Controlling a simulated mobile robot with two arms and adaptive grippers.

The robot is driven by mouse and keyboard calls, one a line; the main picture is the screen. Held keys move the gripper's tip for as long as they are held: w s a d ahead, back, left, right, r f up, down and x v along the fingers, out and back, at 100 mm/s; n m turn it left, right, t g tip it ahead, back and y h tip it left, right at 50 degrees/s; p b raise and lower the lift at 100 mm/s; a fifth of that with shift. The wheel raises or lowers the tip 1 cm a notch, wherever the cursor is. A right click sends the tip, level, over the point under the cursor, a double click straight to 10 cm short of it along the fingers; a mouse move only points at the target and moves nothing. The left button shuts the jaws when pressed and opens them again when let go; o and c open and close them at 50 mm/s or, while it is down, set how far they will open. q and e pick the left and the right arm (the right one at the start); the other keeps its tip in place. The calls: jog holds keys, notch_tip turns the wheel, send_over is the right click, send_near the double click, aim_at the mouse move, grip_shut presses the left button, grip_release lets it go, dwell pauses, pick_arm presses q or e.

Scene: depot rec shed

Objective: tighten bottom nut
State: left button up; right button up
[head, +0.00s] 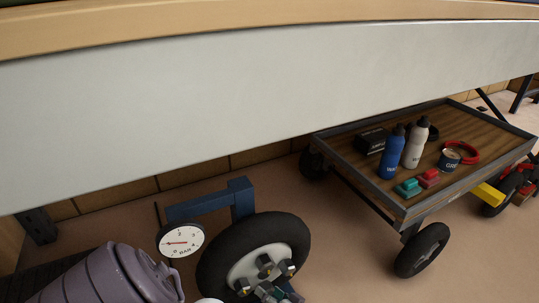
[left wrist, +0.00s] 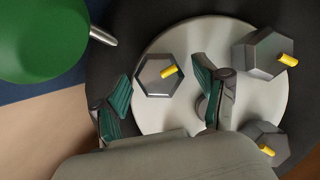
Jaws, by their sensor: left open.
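A black-tyred wheel (head: 210,272) with a pale hub (head: 238,272) stands upright low in the head view. Three hexagonal grey nuts show on it in the left wrist view: one at the left (left wrist: 158,75), one at the upper right (left wrist: 262,54), one at the lower right (left wrist: 264,141). Each has a yellow mark or pin. I cannot tell which is the bottom nut. My left gripper (head: 270,292) is open at the hub, its green-padded fingertips (left wrist: 162,80) on either side of the left nut; contact is unclear. My right gripper is out of view.
A dial (head: 180,240) stands left of the wheel, by a blue frame (head: 241,197). A green round object (left wrist: 42,38) with a metal rod is near my left gripper. A cart (head: 468,178) with bottles stands right. A pale panel (head: 200,100) crosses above.

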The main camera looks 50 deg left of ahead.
pick_arm(q)
jog(key=v, duration=1.2)
